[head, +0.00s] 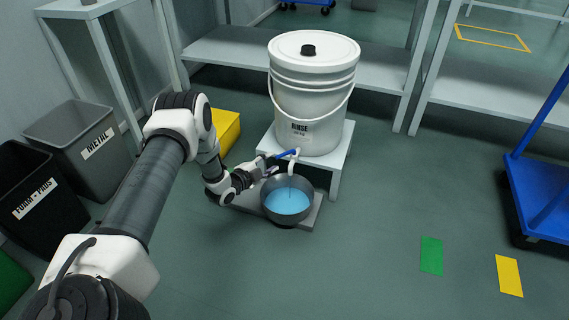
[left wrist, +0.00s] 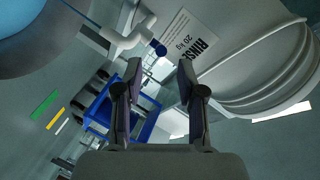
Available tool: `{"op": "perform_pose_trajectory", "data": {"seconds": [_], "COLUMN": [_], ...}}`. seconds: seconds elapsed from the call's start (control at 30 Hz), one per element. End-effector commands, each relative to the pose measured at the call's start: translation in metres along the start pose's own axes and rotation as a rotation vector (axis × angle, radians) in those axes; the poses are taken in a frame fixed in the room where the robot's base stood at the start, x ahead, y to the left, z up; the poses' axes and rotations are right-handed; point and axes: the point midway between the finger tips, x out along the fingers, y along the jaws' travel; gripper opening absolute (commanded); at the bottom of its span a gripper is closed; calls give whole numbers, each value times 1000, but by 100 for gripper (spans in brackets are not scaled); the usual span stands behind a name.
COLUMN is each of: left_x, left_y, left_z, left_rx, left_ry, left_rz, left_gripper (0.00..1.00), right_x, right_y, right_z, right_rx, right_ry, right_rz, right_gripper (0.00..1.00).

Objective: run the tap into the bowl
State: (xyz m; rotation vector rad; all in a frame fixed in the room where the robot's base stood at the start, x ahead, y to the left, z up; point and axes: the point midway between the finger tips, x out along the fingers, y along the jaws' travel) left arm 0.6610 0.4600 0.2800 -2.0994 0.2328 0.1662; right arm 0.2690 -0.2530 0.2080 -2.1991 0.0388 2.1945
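The white tap (head: 292,163) sits low on the front of a white bucket (head: 313,105) marked RINSE. Its blue lever (head: 287,154) points sideways to the left. A thin blue stream runs from the spout down into a dark grey bowl (head: 267,211), which holds blue water (head: 288,200). In the left wrist view, the tap (left wrist: 128,38), the stream (left wrist: 82,14) and the bowl (left wrist: 22,68) also show. My left gripper (head: 270,168) is just left of the tap; its fingers (left wrist: 160,74) are apart and empty, with the lever's blue end (left wrist: 158,48) beyond them. My right gripper is out of view.
The bucket stands on a low white stand (head: 338,160); the bowl is on a grey plate (head: 312,215). A yellow box (head: 226,128) is behind my left arm. Bins (head: 80,150) stand left, a blue cart (head: 540,190) right. The floor at front right is clear.

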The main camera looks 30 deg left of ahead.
Motion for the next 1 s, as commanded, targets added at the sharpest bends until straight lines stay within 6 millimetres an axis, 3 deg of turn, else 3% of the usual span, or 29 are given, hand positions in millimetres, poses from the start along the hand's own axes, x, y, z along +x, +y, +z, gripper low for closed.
{"op": "perform_pose_trajectory", "data": {"seconds": [0.33, 0.67, 0.77, 0.8, 1.0], "left_x": [62, 71, 70, 70, 70], "left_y": [4, -1, -1, -1, -1], "left_z": [0, -2, -2, -2, -2], "left_rx": [0, -3, -3, -2, -2], "left_ry": [3, 0, 0, 0, 0], "left_rz": [0, 0, 1, 1, 1], "left_gripper": [39, 39, 4, 0, 0], "right_x": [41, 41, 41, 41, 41], "right_y": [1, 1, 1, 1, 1], "right_z": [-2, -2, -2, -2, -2], "right_rx": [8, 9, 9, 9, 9], "right_ry": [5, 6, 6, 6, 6], "right_rz": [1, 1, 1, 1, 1], "right_gripper": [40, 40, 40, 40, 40]}}
